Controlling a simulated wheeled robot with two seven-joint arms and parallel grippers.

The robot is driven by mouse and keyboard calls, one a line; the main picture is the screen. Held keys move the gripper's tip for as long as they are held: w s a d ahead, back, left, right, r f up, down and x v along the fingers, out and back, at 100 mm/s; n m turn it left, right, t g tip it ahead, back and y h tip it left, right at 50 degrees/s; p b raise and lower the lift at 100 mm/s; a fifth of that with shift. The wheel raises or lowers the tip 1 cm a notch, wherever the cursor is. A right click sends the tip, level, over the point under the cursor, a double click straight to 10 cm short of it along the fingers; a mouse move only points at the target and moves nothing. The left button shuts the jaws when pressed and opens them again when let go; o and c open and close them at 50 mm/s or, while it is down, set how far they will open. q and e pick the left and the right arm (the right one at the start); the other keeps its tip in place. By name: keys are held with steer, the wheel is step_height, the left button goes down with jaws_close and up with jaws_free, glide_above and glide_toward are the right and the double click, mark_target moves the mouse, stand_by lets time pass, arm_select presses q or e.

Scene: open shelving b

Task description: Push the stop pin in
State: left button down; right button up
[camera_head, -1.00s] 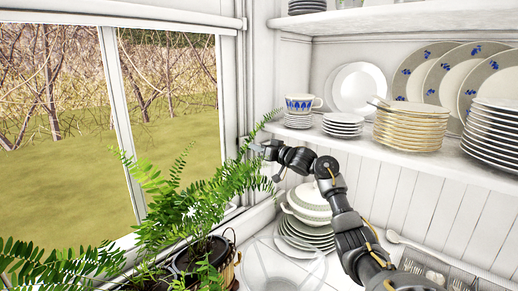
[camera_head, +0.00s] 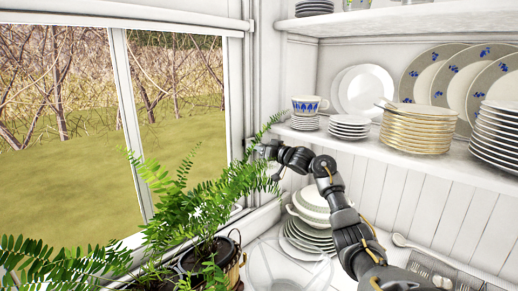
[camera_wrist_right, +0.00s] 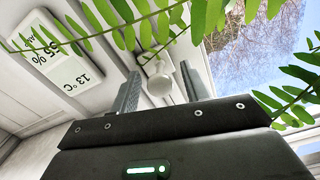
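In the right wrist view a white round knob (camera_wrist_right: 160,82), which looks like the stop pin, sits on the white window frame. My right gripper (camera_wrist_right: 158,68) is open, with one finger on either side of the knob and a visible gap to each. I cannot tell how deep the knob lies between the fingers. In the head view my right gripper (camera_head: 258,149) is at the window's right frame, partly behind fern leaves, and the knob cannot be made out there. My left gripper is not in view.
Fern fronds (camera_wrist_right: 150,22) hang across the right wrist view, close to the fingers. A white display (camera_wrist_right: 60,50) reads 13 °C. Potted ferns (camera_head: 185,215) stand below the window. Stacked dishes (camera_head: 308,225) and a shelf with a blue-patterned cup (camera_head: 307,104) lie right of the gripper.

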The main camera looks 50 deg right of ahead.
steer(key=shift+s, duration=0.1)
steer(key=s+b, duration=0.4)
steer(key=s, duration=0.6)
steer(key=shift+s, duration=0.4)
